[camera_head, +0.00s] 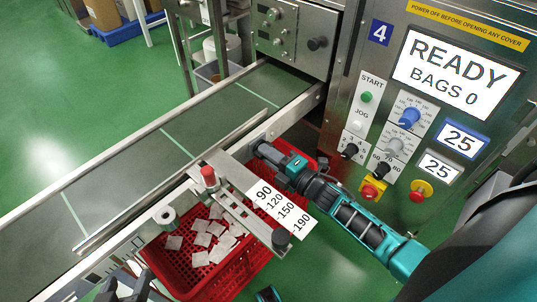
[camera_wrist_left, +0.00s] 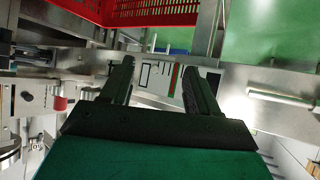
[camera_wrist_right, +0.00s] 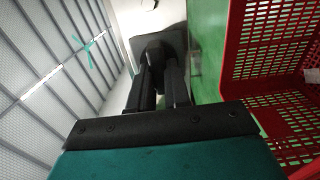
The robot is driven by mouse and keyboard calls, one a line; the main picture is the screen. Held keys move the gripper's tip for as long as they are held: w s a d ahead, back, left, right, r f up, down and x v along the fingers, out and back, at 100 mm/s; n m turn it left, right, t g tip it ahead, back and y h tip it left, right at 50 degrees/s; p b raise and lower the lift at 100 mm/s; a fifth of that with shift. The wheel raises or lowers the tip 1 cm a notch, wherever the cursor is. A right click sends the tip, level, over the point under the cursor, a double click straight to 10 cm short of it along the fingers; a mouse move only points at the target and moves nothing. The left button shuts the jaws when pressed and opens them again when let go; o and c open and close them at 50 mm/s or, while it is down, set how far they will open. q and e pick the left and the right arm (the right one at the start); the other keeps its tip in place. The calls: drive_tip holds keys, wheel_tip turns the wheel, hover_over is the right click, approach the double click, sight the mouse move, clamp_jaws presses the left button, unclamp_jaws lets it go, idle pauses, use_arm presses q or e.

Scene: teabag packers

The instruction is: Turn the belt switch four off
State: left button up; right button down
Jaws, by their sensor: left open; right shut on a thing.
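My right gripper (camera_head: 262,150) reaches in from the right to the side rail of the conveyor belt (camera_head: 185,135). In the right wrist view its two fingers (camera_wrist_right: 158,90) are shut on a dark switch knob (camera_wrist_right: 153,50) on a pale plate, which looks like the belt switch. The fingers hide most of the knob, so its setting cannot be told. My left gripper shows at the lower left edge (camera_head: 124,290). In the left wrist view its fingers (camera_wrist_left: 155,82) are apart with nothing between them.
The machine marked 4 (camera_head: 380,33) has a READY screen (camera_head: 455,72), with knobs and buttons below. A red crate (camera_head: 185,285) of teabags sits under the rail. A red-knobbed guide (camera_head: 208,176) and number scale (camera_head: 283,207) stand close to my right gripper.

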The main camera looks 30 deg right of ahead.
drive_tip(key=c, duration=1.1)
unclamp_jaws()
drive_tip(key=p+v, duration=0.2)
drive_tip(key=v, duration=1.1)
